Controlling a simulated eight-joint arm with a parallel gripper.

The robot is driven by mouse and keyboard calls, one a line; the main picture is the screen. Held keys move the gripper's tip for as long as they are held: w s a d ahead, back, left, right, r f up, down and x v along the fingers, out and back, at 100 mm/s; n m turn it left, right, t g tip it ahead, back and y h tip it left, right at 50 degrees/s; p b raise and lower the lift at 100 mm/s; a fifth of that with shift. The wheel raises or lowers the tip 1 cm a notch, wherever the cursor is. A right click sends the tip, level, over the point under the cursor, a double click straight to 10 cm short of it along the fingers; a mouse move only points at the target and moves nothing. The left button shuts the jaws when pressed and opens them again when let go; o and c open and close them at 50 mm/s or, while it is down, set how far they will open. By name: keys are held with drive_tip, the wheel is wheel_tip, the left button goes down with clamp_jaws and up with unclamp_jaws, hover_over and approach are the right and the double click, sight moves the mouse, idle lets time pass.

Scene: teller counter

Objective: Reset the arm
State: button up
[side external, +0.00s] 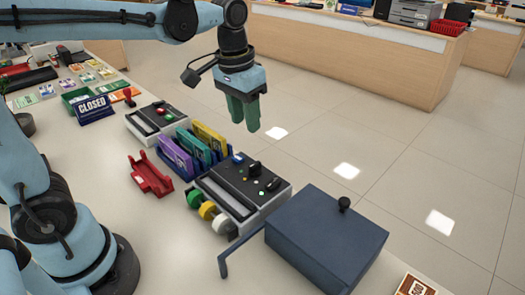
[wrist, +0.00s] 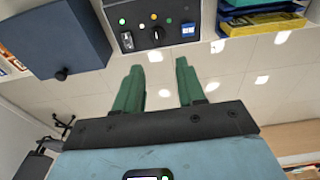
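My gripper (side external: 243,110) has green fingers and hangs in the air beyond the far edge of the counter, with floor tiles behind it. In the wrist view my gripper (wrist: 160,85) shows its two fingers apart with nothing between them. My light blue arm (side external: 90,20) reaches across the top of the side external view from the left. No object touches the fingers.
On the counter (side external: 90,170) stand a dark blue box (side external: 325,235) with a black knob, a black control panel (side external: 240,185), a file rack (side external: 180,160), a red holder (side external: 150,175) and a CLOSED sign (side external: 94,108). Space around the gripper is clear.

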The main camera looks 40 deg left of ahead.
drive_tip(key=s+a+f+t, duration=0.2)
drive_tip(key=s+f+t, duration=0.2)
drive_tip(key=s, duration=0.3)
drive_tip(key=shift+s+f+t, duration=0.25)
drive_tip(key=shift+s+t, duration=0.05)
drive_tip(key=shift+t, duration=0.6)
